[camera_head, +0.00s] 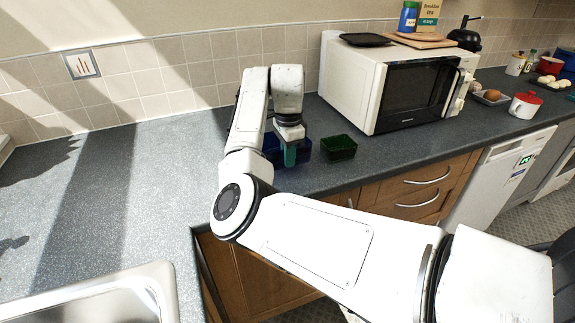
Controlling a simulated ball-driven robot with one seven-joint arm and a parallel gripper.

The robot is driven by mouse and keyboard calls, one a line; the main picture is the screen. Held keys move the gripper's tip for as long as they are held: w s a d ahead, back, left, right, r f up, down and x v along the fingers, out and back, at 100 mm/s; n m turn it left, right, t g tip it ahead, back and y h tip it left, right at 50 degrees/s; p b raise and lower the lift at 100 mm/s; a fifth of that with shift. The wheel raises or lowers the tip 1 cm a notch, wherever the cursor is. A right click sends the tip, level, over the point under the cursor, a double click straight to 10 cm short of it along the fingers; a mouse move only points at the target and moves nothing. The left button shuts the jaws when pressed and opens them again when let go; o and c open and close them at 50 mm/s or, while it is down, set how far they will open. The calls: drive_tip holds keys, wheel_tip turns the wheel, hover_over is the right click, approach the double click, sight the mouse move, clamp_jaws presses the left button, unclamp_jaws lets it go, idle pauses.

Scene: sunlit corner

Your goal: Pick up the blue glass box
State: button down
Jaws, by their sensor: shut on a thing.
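The blue glass box (304,148) is on the dark grey countertop, close to the front edge and left of the microwave. My gripper (290,160) points down at it and is shut on it, with a teal finger in front of the box. My arm and fingers hide part of the box. I cannot tell whether the box touches the counter or is slightly raised.
A green glass box (338,147) stands just right of the blue one. A white microwave (362,85) stands behind to the right. A red-and-white pot (525,105) is farther right. A sink (100,300) is at lower left; the left counter is clear.

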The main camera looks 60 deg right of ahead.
drive_tip(key=s+a+r+p, duration=0.1)
drive_tip(key=s+a+r, duration=0.4)
drive_tip(key=s+r, duration=0.4)
drive_tip(key=s, duration=0.4)
drive_tip(key=shift+r, duration=0.3)
